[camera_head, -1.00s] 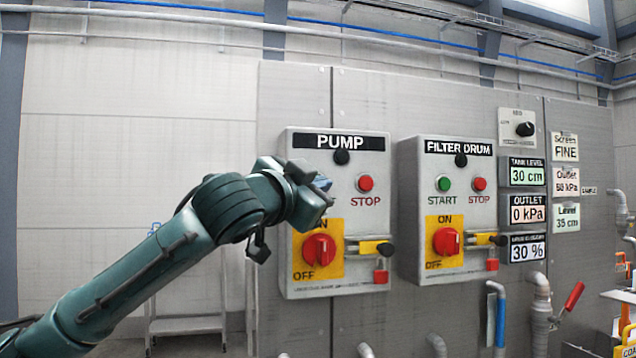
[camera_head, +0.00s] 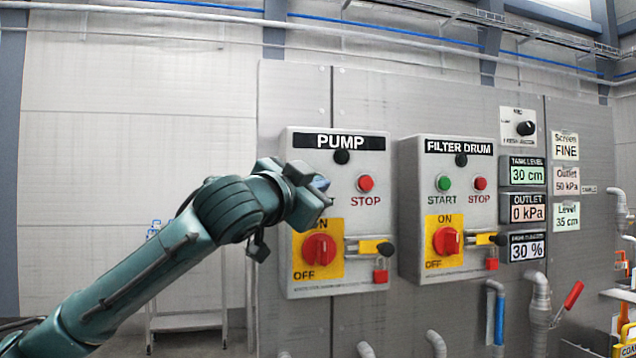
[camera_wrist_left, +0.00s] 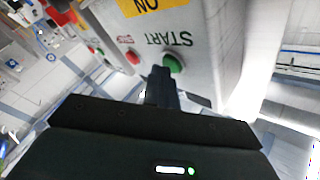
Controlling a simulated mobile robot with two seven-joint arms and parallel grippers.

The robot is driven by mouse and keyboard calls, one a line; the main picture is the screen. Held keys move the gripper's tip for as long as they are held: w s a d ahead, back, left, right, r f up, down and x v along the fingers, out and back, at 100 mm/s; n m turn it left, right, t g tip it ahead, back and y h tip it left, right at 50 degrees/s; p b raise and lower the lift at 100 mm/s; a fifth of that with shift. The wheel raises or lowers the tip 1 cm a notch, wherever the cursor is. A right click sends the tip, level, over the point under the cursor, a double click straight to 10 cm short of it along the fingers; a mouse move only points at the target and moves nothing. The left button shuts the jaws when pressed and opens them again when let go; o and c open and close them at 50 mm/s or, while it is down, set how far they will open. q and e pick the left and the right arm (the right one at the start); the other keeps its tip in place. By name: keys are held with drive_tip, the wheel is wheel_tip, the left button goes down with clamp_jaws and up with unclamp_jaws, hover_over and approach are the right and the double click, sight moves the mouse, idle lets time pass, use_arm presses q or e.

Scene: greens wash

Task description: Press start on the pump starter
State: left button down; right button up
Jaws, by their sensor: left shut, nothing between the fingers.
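The grey pump starter box (camera_head: 370,225) hangs on the panel under a PUMP label. It has a red STOP button (camera_head: 366,183) and a red rotary switch (camera_head: 319,250) on a yellow plate. My left gripper (camera_head: 322,188) is in front of the box's upper left and hides its START button in the head view. In the left wrist view the green START button (camera_wrist_left: 173,64) shows upside down, with its label above. The shut, empty fingertips (camera_wrist_left: 160,76) point at the box just beside the green button. I cannot tell whether they touch it.
A similar FILTER DRUM box (camera_head: 410,255) with its own green START button (camera_head: 443,183) is close on the right. Gauges and signs (camera_head: 527,172) are farther right. Pipes (camera_head: 540,300) and a red lever (camera_head: 573,296) are low on the right. A rack (camera_head: 185,322) stands behind my arm.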

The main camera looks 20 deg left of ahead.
use_arm(q)
drive_tip(key=shift+w+a, duration=0.15)
idle(0.3)
drive_tip(key=shift+s+d, duration=0.5)
drive_tip(key=shift+s, duration=0.2)
drive_tip(key=s+d, duration=0.1)
drive_tip(key=s, duration=0.1)
drive_tip(key=s+d+b, duration=0.1)
drive_tip(key=s, duration=0.1)
drive_tip(key=shift+d, duration=0.4)
idle(0.6)
